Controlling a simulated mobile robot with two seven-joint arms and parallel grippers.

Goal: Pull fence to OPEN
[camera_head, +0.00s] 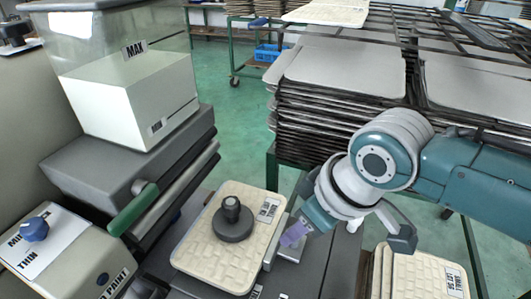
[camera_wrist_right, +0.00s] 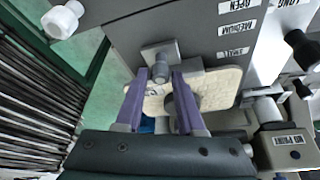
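The fence appears to be the grey metal piece (camera_head: 290,248) along the right edge of the cream textured panel (camera_head: 205,262). In the right wrist view, its grey block with a small round knob (camera_wrist_right: 160,72) is at the panel's edge. My right gripper (camera_head: 295,234) is at this piece. In the wrist view, its two purple fingers (camera_wrist_right: 160,88) stand apart on either side of the knob, with a narrow gap visible. Contact with the block is unclear. The OPEN label (camera_wrist_right: 238,5) lies beyond the MEDIUM and SMALL labels on the grey surface. My left gripper is out of view.
A black round-knobbed weight (camera_head: 232,222) sits on the panel. A machine with a green handle (camera_head: 133,208) and a clear MAX bin (camera_head: 120,45) stands left. Stacked trays (camera_head: 330,110) fill a rack behind. More cream panels (camera_head: 425,275) lie at the lower right.

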